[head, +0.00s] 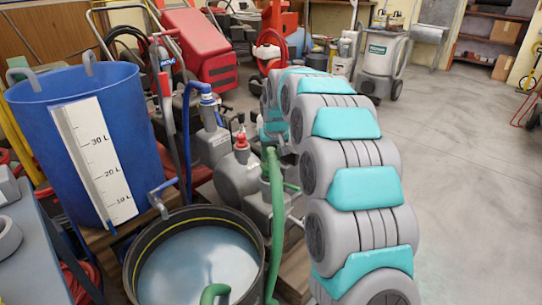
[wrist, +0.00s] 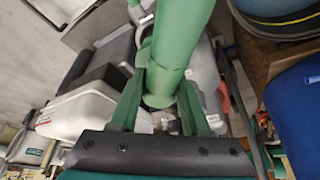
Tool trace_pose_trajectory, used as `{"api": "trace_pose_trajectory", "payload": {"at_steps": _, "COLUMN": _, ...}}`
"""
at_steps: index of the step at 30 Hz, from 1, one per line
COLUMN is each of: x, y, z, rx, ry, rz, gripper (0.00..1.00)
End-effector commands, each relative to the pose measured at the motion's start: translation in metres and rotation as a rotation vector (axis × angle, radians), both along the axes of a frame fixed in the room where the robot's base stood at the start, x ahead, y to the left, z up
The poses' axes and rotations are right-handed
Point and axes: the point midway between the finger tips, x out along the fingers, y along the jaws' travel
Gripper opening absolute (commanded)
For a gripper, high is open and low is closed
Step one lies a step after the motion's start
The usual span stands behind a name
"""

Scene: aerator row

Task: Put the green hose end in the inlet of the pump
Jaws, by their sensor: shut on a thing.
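In the wrist view my gripper (wrist: 158,105) has a green finger on each side of a thick green hose (wrist: 172,45) and is shut on it. The hose end (wrist: 158,100) sits between the fingers. In the head view a green hose (head: 275,225) stands upright beside the black tub, and a curved green piece (head: 213,293) rises at the tub's near side. A grey pump (head: 238,180) with a red fitting stands behind the tub. I cannot pick out its inlet. My gripper cannot be made out in the head view.
The black tub (head: 130,268) holds cloudy water. A large blue bucket (head: 35,130) with a litre scale stands at the left. A blue hose (head: 187,140) stands behind. A row of grey and teal units (head: 365,188) runs along the right. Open floor (head: 465,160) lies beyond it.

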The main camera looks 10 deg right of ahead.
Motion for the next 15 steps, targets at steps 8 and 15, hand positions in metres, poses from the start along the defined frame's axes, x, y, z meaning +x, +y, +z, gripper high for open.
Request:
{"api": "trace_pose_trajectory", "payload": {"at_steps": 8, "x": 0.000, "y": 0.000, "z": -0.005, "rx": 0.000, "ry": 0.000, "rz": 0.000, "gripper": 0.00}}
{"api": "trace_pose_trajectory", "payload": {"at_steps": 15, "x": 0.000, "y": 0.000, "z": -0.011, "rx": 0.000, "ry": 0.000, "rz": 0.000, "gripper": 0.00}}
